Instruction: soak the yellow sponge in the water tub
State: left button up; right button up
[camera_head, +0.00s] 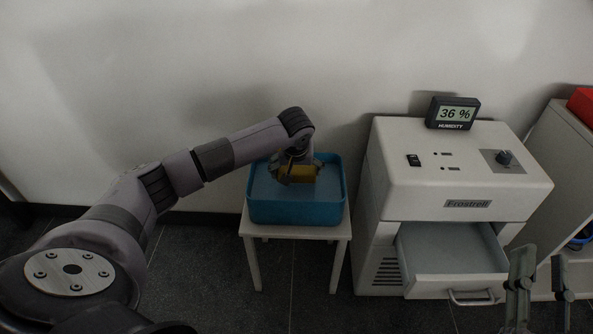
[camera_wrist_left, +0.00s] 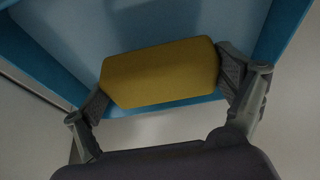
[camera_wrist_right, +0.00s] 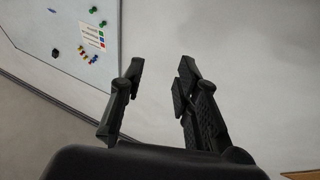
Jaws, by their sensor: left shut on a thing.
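The yellow sponge (camera_head: 302,172) is held between the fingers of my left gripper (camera_head: 292,172), over the blue water tub (camera_head: 297,213). In the left wrist view the sponge (camera_wrist_left: 160,73) sits crosswise between both finger pads, with the tub's blue wall (camera_wrist_left: 285,30) around it. I cannot tell whether the sponge touches the water. The tub stands on a small white table (camera_head: 342,230). My right gripper (camera_head: 538,285) is at the lower right, in front of the machine; in the right wrist view its fingers (camera_wrist_right: 157,85) are apart with nothing between them.
A white machine (camera_head: 455,180) with an open drawer (camera_head: 450,250) stands right of the tub, a humidity display (camera_head: 453,113) reading 36 % on top. A wall is close behind. A whiteboard with magnets (camera_wrist_right: 75,35) shows in the right wrist view.

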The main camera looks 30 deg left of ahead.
aim_at(296, 169)
pick_arm(q)
jog(key=shift+r+p, duration=0.35)
jog(key=shift+r, duration=0.25)
jog(key=shift+r+p, duration=0.3)
jog(key=shift+r, duration=0.1)
jog(key=shift+r+p, duration=0.3)
jog(key=shift+r, duration=0.1)
jog(key=shift+r+p, duration=0.3)
jog(key=shift+r, duration=0.1)
pick_arm(e)
notch_tip(296, 169, down, 12)
jog(key=d+g+h, duration=0.1)
jog(key=g+h, duration=0.1)
jog(key=g, duration=0.5)
jog(key=shift+d+r+h, duration=0.15)
jog(key=shift+d+h, duration=0.15)
jog(key=shift+d, duration=0.05)
